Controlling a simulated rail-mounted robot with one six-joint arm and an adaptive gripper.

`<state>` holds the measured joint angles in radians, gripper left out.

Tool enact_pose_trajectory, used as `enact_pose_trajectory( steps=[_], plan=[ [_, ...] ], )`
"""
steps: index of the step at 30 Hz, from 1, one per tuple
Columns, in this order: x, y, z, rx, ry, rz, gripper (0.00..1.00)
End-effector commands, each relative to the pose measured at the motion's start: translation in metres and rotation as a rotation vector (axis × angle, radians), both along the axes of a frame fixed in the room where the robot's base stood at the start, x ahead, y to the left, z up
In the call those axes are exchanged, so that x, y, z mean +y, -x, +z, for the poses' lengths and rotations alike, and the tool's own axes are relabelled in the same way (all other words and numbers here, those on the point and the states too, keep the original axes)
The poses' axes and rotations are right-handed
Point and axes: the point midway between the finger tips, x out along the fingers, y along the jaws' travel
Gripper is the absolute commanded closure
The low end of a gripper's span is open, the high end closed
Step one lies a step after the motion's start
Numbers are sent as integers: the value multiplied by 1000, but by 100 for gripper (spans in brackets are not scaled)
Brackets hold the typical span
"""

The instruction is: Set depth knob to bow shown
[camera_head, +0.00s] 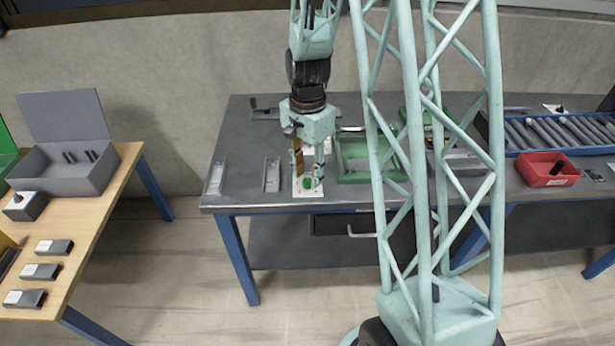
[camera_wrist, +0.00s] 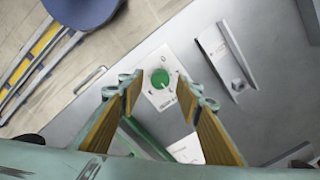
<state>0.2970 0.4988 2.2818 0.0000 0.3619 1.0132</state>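The green round knob (camera_head: 308,183) sits on a white square plate near the front edge of the grey workbench. In the wrist view the green knob (camera_wrist: 160,79) has a light pointer line and its plate has small dark marks around it, too small to read. My gripper (camera_head: 309,178) points straight down over the plate. In the wrist view my gripper (camera_wrist: 158,86) is open, with its yellow-brown finger pads on either side of the knob and gaps between. I cannot tell whether the fingertips are level with the knob or above it.
Two metal slide fixtures (camera_head: 272,175) (camera_head: 216,177) stand left of the plate. A green tray (camera_head: 346,175) lies close on the right. A red bin (camera_head: 548,170) and a roller conveyor (camera_head: 560,132) are farther right. A wooden table (camera_head: 95,215) with grey boxes stands at left.

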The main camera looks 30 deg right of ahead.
Motion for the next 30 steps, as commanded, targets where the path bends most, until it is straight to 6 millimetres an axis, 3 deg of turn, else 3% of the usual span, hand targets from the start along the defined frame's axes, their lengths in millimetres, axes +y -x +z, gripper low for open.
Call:
enact_pose_trajectory(
  steps=[21, 30],
  plan=[
    [0, -1, 74, -3, 1, 0, 68],
    [0, 0, 97, -2, 0, 0, 68]
  ],
)
